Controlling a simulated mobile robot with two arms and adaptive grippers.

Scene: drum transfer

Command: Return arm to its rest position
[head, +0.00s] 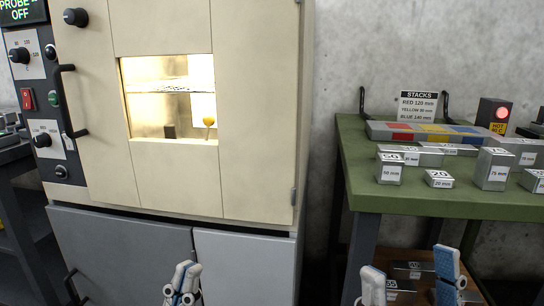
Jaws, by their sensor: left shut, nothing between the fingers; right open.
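My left gripper (183,278) shows at the bottom edge, in front of the grey lower panels of the cabinet. Its pale fingers are together with nothing between them. My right gripper (410,280) is at the bottom right, in front of the lower part of the green table. Its two fingers are wide apart and I see nothing held between them. Both arms are cut off by the bottom of the picture, so their links are hidden.
A cream oven-like cabinet (255,100) with a lit window stands at centre left. The green table (355,160) at right bears labelled metal blocks (389,174), a coloured tray (384,132), a STACKS sign (417,107) and a red lamp (503,112). Dark plates lie on a lower shelf.

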